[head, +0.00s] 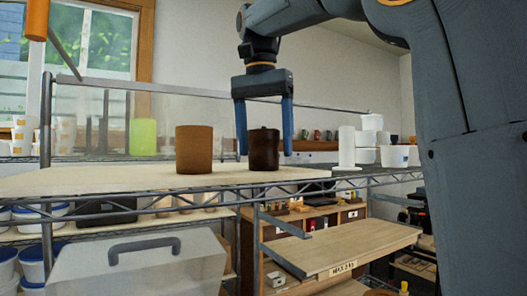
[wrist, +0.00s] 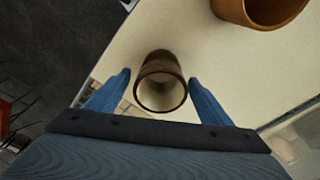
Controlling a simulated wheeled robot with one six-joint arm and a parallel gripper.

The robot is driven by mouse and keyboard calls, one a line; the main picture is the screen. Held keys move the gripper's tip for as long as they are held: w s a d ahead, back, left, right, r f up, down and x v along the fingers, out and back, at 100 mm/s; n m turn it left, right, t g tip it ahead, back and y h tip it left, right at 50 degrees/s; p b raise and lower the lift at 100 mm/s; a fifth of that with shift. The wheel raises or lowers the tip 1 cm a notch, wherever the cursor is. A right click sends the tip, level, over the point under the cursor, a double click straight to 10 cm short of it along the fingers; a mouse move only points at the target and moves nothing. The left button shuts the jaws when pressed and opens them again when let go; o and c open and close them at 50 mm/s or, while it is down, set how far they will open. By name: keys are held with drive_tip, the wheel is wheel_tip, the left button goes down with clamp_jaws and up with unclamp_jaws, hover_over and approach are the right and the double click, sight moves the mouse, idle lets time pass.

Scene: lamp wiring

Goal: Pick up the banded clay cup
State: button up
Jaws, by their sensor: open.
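A dark brown cup (head: 264,151) stands upright on the pale shelf board, near its right part. A lighter orange-brown cup (head: 194,150) stands upright to its left. Bands are not clear on either cup, so I cannot tell by them which is the banded clay cup. My gripper (head: 264,153) points down and is open, its blue fingers on either side of the dark cup with a gap at each side. In the wrist view the dark cup (wrist: 161,84) shows its open mouth between the fingers, and the lighter cup (wrist: 258,12) is at the top right.
The pale board (head: 95,181) lies on a wire rack. A lime-green cup (head: 143,137) stands behind, left of the lighter cup. White containers (head: 394,156) stand at the right. A wooden shelf (head: 340,248) and a lidded box with a grey handle (head: 143,250) are lower down.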

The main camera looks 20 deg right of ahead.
drive_tip(key=shift+w+d+f, duration=0.1)
drive_tip(key=shift+f, duration=0.95)
drive_tip(key=c, duration=1.3)
drive_tip(key=shift+r, duration=0.15)
